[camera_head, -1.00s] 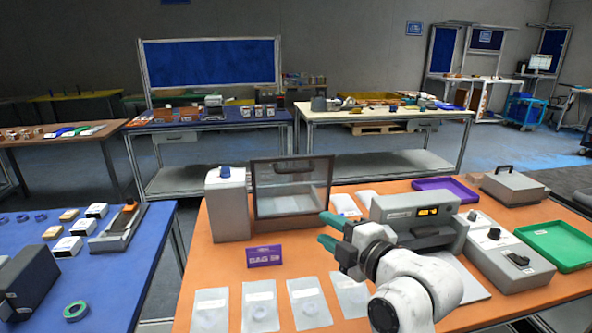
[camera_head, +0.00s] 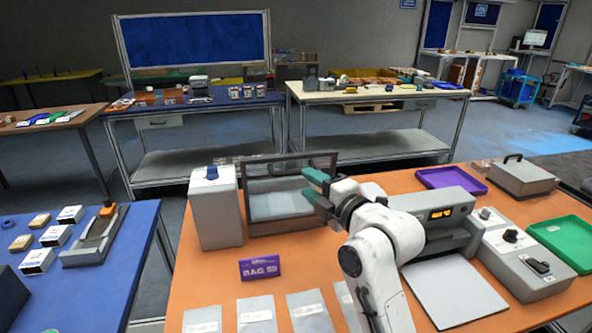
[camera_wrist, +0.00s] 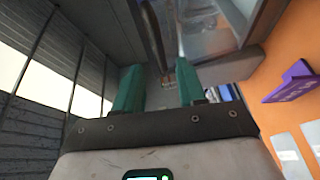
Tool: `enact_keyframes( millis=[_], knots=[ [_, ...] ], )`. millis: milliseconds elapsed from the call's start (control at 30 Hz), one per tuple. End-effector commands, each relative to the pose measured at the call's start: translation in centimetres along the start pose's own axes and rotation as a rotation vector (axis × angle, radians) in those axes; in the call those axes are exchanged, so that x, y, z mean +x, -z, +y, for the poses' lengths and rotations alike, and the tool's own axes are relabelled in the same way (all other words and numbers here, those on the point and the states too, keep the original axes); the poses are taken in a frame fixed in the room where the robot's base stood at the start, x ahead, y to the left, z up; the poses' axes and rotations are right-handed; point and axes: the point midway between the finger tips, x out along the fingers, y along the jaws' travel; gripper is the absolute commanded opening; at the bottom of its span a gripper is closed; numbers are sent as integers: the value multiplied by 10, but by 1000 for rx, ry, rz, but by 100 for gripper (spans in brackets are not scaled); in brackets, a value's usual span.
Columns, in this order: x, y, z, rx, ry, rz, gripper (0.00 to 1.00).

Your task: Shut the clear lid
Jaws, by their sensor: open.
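The clear lid (camera_head: 262,180) is a see-through panel in a dark frame. It stands raised at the back of a grey box (camera_head: 283,228) on the orange table, with a dark handle near its top. My gripper (camera_head: 314,187) is open, its two teal fingers pointing left in front of the lid's right side and hiding part of it. In the wrist view my gripper (camera_wrist: 159,86) is empty between its fingers. A dark frame edge (camera_wrist: 155,38) shows beyond and between the fingertips. I cannot tell whether a finger touches the lid.
A tall grey unit with a blue knob (camera_head: 214,210) stands left of the box. A grey device with an orange display (camera_head: 437,213) stands right, near a purple tray (camera_head: 450,178) and green tray (camera_head: 566,243).

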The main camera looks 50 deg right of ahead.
Motion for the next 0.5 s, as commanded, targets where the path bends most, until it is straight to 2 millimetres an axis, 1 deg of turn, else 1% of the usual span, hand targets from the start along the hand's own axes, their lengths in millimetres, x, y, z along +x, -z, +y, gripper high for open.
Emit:
enact_keyframes(
  millis=[33, 200, 333, 500],
  knots=[
    [11, 0, 3, -3, 3, 1, 40],
    [38, 0, 2, -3, 2, 1, 40],
    [52, 0, 2, 0, 1, 1, 40],
    [60, 0, 0, 0, 1, 0, 40]
  ],
)
